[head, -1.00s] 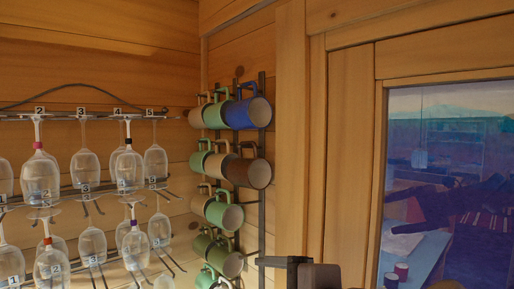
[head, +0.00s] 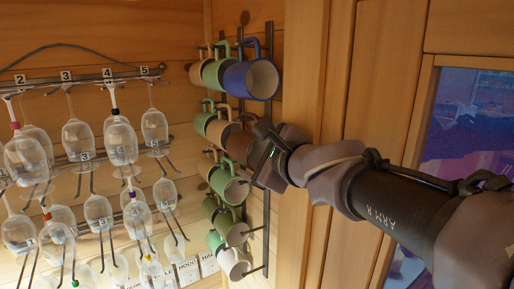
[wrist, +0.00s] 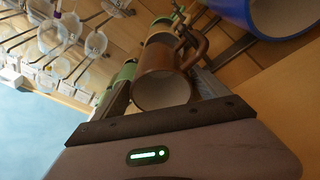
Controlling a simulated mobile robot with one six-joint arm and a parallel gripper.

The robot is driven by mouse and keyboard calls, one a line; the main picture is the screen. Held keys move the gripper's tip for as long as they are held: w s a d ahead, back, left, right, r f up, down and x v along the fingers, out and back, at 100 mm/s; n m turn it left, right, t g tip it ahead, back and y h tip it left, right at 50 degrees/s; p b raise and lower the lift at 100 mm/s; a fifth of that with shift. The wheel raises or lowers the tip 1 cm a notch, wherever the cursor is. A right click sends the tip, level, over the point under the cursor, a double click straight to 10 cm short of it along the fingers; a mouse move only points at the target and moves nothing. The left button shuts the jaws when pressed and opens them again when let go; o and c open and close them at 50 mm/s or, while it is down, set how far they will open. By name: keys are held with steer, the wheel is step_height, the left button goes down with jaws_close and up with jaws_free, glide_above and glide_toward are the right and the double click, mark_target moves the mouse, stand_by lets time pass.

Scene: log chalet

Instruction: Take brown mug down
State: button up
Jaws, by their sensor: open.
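The brown mug (head: 238,145) hangs by its handle on the second row of the wall rack, at the front end of its row. My gripper (head: 262,155) is at it from the right and hides part of it. In the wrist view the brown mug (wrist: 158,72) has its pale open mouth towards me and its handle to the upper right. The open fingers of my gripper (wrist: 163,88) lie on either side of the mug; whether they touch it I cannot tell.
A blue mug (head: 251,79) hangs just above, close to my gripper in the wrist view (wrist: 285,14). Green mugs (head: 230,186) hang below. Wine glasses (head: 120,140) hang in racks at left. A window (head: 465,130) is at right.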

mark_target(251, 161)
steer(key=x, duration=0.4)
steer(key=shift+w+d, duration=0.15)
steer(key=shift+w, duration=0.05)
steer(key=shift+s, duration=0.25)
steer(key=shift+c, duration=0.3)
steer(key=shift+s+r, duration=0.1)
steer(key=shift+s, duration=0.15)
steer(key=c, duration=0.4)
steer(key=shift+w, duration=0.25)
steer(key=c, duration=1)
